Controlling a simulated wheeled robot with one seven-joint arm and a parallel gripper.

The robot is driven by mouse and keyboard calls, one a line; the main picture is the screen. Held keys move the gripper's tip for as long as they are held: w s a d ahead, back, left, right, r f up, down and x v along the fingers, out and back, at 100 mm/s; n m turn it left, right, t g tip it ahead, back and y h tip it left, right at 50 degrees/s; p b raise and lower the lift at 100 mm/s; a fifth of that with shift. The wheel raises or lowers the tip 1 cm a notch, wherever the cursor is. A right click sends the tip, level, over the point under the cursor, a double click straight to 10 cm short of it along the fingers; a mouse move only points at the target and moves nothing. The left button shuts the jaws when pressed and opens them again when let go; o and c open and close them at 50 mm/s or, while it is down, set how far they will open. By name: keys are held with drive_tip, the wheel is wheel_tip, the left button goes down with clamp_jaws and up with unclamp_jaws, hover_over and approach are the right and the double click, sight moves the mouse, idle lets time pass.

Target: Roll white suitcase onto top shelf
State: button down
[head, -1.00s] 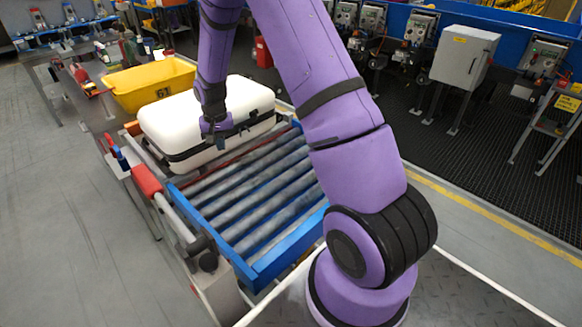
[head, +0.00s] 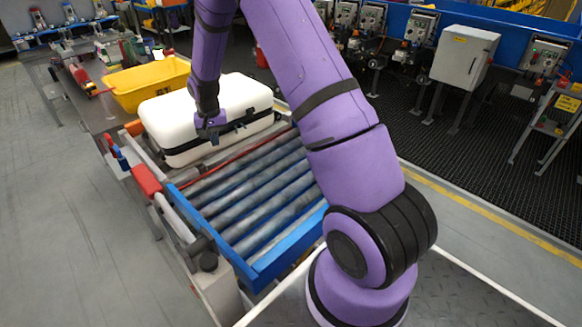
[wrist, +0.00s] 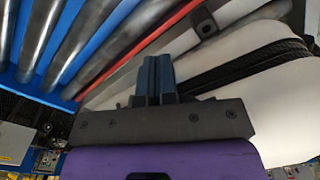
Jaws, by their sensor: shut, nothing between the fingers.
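The white suitcase (head: 180,118), with a dark band around its side, lies flat beyond the blue-framed roller tray. My gripper (head: 209,134) is in front of the suitcase's near side, shut and empty. In the wrist view the shut fingers (wrist: 155,75) point toward the gap between the rollers and the suitcase (wrist: 225,90); I cannot tell whether they touch it. The blue tray (head: 262,268) has several grey rollers, empty of any load. A red strip runs between the rollers and the suitcase. Which surface is the top shelf cannot be told.
A yellow bin (head: 150,84) stands behind the suitcase. A red-ended lever (head: 146,179) and rail flank the tray's left side. Grey control boxes (head: 463,57) line the right. Open floor lies at the left.

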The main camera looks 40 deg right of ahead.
drive_tip(key=w, duration=0.4)
idle(0.9)
wheel_tip(320, 180, up, 14)
drive_tip(key=s, duration=0.3)
idle(1.7)
